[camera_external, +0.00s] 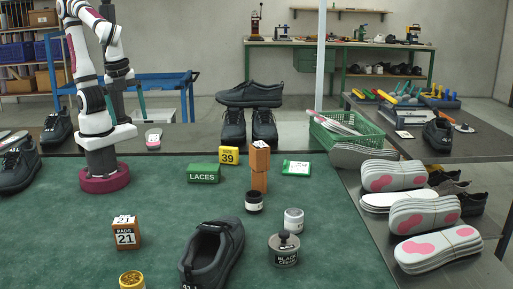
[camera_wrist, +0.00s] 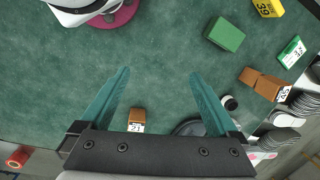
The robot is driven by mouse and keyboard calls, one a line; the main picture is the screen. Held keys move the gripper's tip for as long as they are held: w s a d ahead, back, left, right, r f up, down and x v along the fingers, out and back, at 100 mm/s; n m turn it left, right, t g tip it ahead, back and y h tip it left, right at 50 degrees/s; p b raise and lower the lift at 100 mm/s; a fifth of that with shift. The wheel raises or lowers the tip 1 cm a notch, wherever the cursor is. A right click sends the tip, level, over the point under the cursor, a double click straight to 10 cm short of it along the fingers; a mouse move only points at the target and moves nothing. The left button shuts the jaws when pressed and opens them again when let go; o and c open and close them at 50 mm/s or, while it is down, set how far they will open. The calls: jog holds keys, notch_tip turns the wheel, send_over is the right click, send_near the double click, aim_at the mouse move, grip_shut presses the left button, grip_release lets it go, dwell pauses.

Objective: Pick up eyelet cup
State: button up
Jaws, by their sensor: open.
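The eyelet cup (camera_external: 132,280) is a small yellow cup with gold-coloured contents. It stands on the green mat (camera_external: 70,215) at the bottom edge of the external view, just in front of the PADS 21 box (camera_external: 126,233). I cannot make out the cup in the wrist view, where my gripper's body covers part of the mat. My gripper (camera_wrist: 159,73) shows there with two teal fingers spread wide and nothing between them but bare mat. The PADS box (camera_wrist: 136,120) shows between the finger bases. My gripper is not clear in the external view.
A dark shoe (camera_external: 213,252), a black cream tin (camera_external: 284,250) and two jars stand right of the cup. A green LACES box (camera_external: 203,173), a yellow size box (camera_external: 229,155) and stacked brown blocks (camera_external: 260,165) stand farther back.

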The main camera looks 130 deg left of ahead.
jog(key=w+a+r+m, duration=0.1)
jog(key=w+a, duration=0.1)
jog(key=w, duration=0.5)
jog(key=w+a+r, duration=0.2)
jog(key=w, duration=0.6)
jog(key=m+h, duration=0.2)
send_over(254, 193)
notch_tip(254, 193, down, 10)
notch_tip(254, 193, down, 15)
jog(key=shift+w+d+f, duration=0.1)
jog(key=shift+f, duration=0.05)
grip_shut()
